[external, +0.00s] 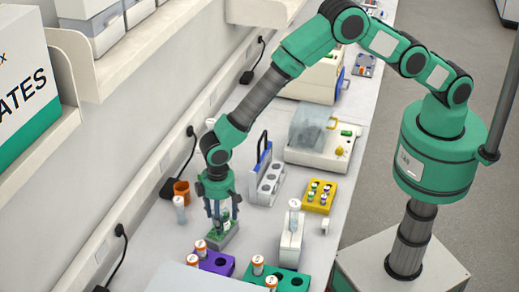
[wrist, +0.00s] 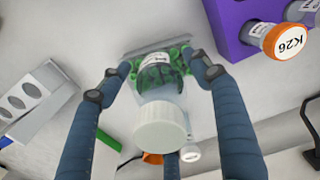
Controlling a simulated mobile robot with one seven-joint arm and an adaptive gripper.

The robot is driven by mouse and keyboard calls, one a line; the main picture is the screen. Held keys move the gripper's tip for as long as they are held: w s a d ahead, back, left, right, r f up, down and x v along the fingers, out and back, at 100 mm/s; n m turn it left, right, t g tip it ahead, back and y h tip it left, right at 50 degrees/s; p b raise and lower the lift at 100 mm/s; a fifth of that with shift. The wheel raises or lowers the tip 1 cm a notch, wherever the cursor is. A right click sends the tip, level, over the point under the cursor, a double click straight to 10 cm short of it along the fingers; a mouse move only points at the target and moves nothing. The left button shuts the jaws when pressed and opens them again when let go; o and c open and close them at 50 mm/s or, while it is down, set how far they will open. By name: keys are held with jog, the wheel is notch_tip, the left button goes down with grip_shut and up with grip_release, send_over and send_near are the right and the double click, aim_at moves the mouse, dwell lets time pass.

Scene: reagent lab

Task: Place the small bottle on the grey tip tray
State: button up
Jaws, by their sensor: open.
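A small clear bottle with a white cap (wrist: 160,128) and a white label is between the fingers of my gripper (wrist: 165,95) in the wrist view. Its base end is over the grey tip tray (wrist: 184,46), which holds green tips. The fingers are apart around the bottle; I cannot tell whether any touches it. In the external view my gripper (external: 222,222) points down at the grey tip tray (external: 226,241). Its fingers largely hide the bottle there.
A purple block (external: 218,263) with orange-capped vials stands close in front of the tray. A green block (external: 288,281) is to its right. A white rack (external: 270,185) stands behind right.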

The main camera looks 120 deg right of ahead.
notch_tip(320, 180, up, 12)
jog(key=shift+r+b, duration=0.1)
jog(key=shift+b, duration=0.75)
dwell(0.4)
jog(key=shift+r, duration=0.2)
jog(key=s+a+r+n+t, duration=0.1)
jog(key=s+a+r+n, duration=0.15)
jog(key=s+r, duration=1.05)
jog(key=s+a+r+n+t, duration=0.1)
jog(key=s+a+r+t, duration=0.15)
jog(key=s+r, duration=1.05)
jog(key=s+a+r+n+t, duration=0.1)
jog(key=s+a+r, duration=0.1)
jog(key=s, duration=1.2)
jog(key=s+a+r+n+t, duration=0.1)
jog(key=s+r, duration=0.4)
jog(key=s, duration=0.9)
jog(key=shift+s+a+r+n, duration=0.15)
jog(key=shift+s+a+n, duration=0.15)
jog(key=shift+a+n, duration=0.1)
